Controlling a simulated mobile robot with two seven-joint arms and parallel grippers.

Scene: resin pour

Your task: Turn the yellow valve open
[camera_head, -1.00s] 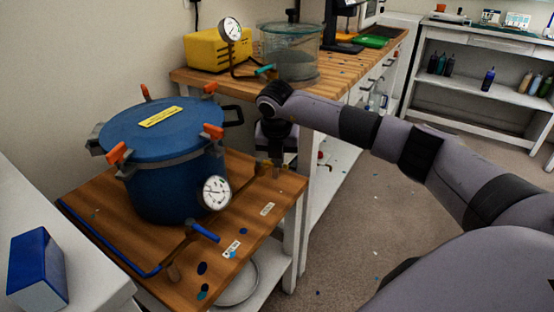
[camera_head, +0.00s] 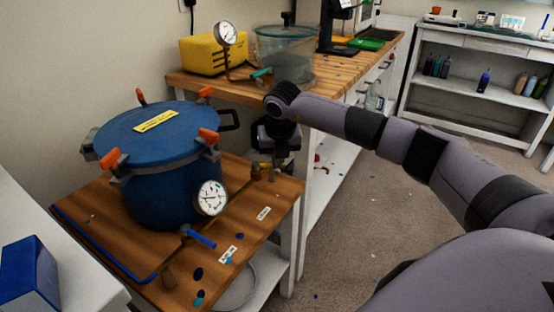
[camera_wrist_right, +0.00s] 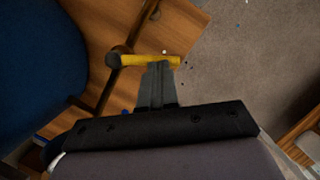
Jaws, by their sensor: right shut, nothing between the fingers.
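The yellow valve handle (camera_wrist_right: 150,60) shows in the right wrist view as a short bar at the end of a brown pipe, over the wooden table's edge. My right gripper (camera_wrist_right: 160,66) is shut and empty, its fingertips at the handle's near side, touching it or very close. In the head view my right gripper (camera_head: 273,174) points down at the table's right corner, beside the valve fitting, and mostly hides the handle. My left gripper is not in view.
A blue pressure pot (camera_head: 165,170) with orange clamps and a gauge (camera_head: 211,198) stands left of the gripper. A blue-handled valve (camera_head: 200,237) is nearer. A bench (camera_head: 225,87) with a yellow pump (camera_head: 205,54) and clear chamber (camera_head: 285,50) stands behind. Open floor is right.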

